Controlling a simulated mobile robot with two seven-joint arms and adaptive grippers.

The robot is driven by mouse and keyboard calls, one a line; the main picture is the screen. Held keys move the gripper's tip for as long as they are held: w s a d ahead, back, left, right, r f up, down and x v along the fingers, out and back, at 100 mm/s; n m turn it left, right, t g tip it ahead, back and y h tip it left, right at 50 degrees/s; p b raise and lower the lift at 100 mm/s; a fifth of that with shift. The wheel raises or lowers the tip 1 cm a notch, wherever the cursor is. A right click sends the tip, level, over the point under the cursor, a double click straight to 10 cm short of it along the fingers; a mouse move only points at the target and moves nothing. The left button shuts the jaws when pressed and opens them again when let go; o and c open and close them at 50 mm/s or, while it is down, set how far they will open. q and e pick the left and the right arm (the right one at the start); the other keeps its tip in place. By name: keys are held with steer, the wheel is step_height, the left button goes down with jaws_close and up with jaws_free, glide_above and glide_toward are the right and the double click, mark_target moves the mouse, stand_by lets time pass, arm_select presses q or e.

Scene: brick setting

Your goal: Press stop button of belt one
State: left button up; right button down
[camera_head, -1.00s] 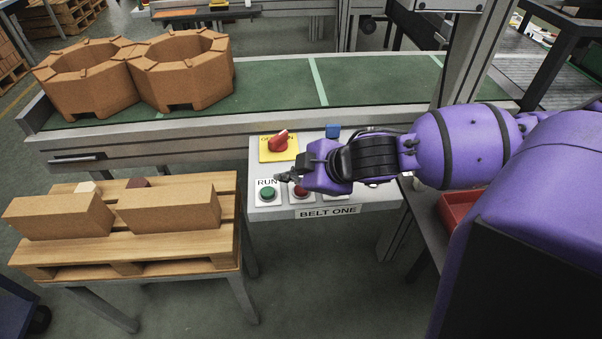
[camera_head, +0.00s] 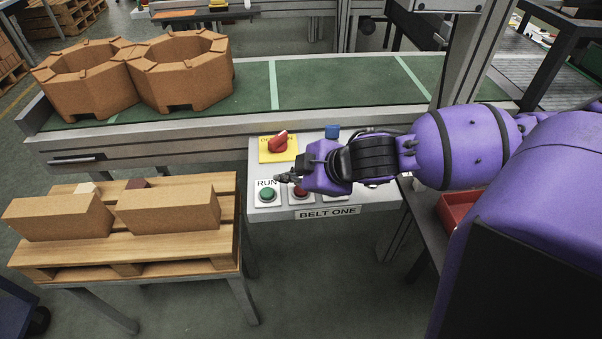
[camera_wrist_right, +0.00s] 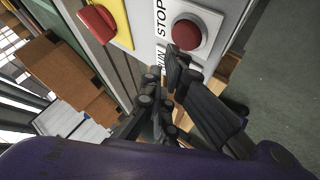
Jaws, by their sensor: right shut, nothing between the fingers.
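The belt one panel (camera_head: 262,212) carries a "BELT ONE" label on its front edge. Its red stop button (camera_head: 299,192) is partly covered by my right gripper in the head view. In the wrist view the red stop button (camera_wrist_right: 188,33) sits on a white plate marked STOP, just beyond the fingertips. My right gripper (camera_head: 283,178) is shut and empty, low over the panel beside the stop button; contact with the button cannot be told. Its dark fingers also show in the wrist view (camera_wrist_right: 168,70). The green run button (camera_head: 267,195) is to the left. My left gripper is out of view.
A red rotary switch (camera_head: 279,142) on a yellow plate and a blue knob (camera_head: 332,131) stand behind. The green conveyor belt (camera_head: 340,82) bears two octagonal brown blocks (camera_head: 185,75). A wooden pallet (camera_head: 150,250) with bricks stands left; a red tray (camera_head: 452,212) lies right.

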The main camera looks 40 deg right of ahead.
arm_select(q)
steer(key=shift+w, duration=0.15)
arm_select(e)
steer(key=shift+f, duration=0.1)
steer(key=shift+f, duration=0.35)
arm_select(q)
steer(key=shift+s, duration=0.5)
arm_select(e)
steer(key=shift+f, duration=0.1)
